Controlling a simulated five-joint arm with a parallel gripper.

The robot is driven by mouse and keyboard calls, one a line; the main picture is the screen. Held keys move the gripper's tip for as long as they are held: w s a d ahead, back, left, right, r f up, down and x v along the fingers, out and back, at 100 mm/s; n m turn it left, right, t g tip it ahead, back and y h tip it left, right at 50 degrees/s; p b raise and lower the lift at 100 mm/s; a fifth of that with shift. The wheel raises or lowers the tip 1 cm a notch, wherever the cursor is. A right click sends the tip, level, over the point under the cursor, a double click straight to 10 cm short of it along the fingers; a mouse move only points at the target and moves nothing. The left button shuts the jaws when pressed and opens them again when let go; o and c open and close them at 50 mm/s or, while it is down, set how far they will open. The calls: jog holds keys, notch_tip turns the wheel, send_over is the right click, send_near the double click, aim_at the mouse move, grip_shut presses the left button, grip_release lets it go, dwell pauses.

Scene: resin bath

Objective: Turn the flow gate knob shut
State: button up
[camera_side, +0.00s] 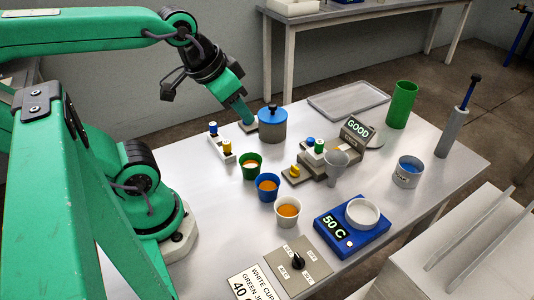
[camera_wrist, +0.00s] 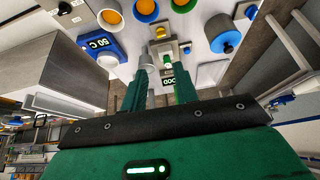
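No knob is labelled as the flow gate knob. A grey fixture (camera_side: 322,168) at the middle of the table carries a yellow knob (camera_side: 295,170), a blue part (camera_side: 311,142) and a green-and-white part (camera_side: 319,147). A display reading GOOD (camera_side: 357,130) stands behind it. In the wrist view the yellow knob (camera_wrist: 160,32) shows beyond my gripper (camera_wrist: 162,75), whose two fingers are apart with nothing held. In the side view my gripper (camera_side: 243,112) points down at the back left, beside the lidded blue pot (camera_side: 272,128), away from the fixture. Its fingers overlap there.
A blue hotplate (camera_side: 340,236) reads 50 C. A tall green cylinder (camera_side: 402,104) and an empty tray (camera_side: 340,102) are at the back.

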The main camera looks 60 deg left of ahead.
jog(key=shift+w, duration=0.1)
jog(key=m+g, duration=0.5)
jog(key=m, duration=1.1)
send_over(295, 167)
notch_tip(295, 167, down, 14)
jog(key=shift+r, duration=0.1)
jog(key=shift+f+m+g, duration=0.3)
jog(key=shift+f+m, duration=0.15)
jog(key=shift+m, duration=0.05)
jog(key=shift+f, duration=3.9)
